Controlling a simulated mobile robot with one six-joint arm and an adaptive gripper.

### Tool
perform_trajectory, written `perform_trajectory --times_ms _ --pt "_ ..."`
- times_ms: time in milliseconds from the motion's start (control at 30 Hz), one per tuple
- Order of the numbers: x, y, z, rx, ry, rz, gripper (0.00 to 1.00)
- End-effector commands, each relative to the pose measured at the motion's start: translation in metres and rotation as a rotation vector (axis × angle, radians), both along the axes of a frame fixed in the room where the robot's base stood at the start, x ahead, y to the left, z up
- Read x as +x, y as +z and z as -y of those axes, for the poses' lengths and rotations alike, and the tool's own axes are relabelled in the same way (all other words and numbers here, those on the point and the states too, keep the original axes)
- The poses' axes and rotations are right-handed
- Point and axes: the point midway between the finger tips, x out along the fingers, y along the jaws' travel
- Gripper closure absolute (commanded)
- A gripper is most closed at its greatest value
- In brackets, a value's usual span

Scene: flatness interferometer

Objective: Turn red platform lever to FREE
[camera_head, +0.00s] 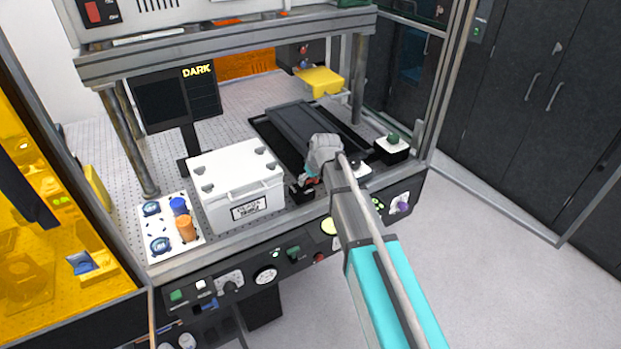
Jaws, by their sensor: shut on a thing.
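My gripper (317,172) reaches over the front of the bench, in the middle of the view. It is shut on a small red part, which I take to be the red platform lever (309,181). The lever sits by a small black block (302,194) at the bench's front edge, right of the white box. The gripper and wrist hide most of the lever, so I cannot read its setting or any FREE label.
A white lidded box (239,180) stands just left of my gripper. A black stage (305,131) lies behind it. A green-topped button box (393,149) is to the right. Knobs and a gauge (265,275) line the front panel. A screen (178,99) reads DARK.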

Motion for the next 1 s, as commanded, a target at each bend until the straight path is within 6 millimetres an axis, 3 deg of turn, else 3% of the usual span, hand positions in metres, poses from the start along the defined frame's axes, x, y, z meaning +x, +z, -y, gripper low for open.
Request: perform_trajectory --times_ms 400,433,500,1000 --pt "0.0022 -0.0016 0.004 -0.011 -0.032 0.003 0.67" --pt "0.0021 -0.0016 0.0039 -0.011 -0.032 0.003 0.14" --pt "0.002 -0.0016 0.0036 -0.011 -0.032 0.003 0.01" --pt "-0.0034 -0.0009 0.0062 -0.008 -0.037 -0.004 0.0"
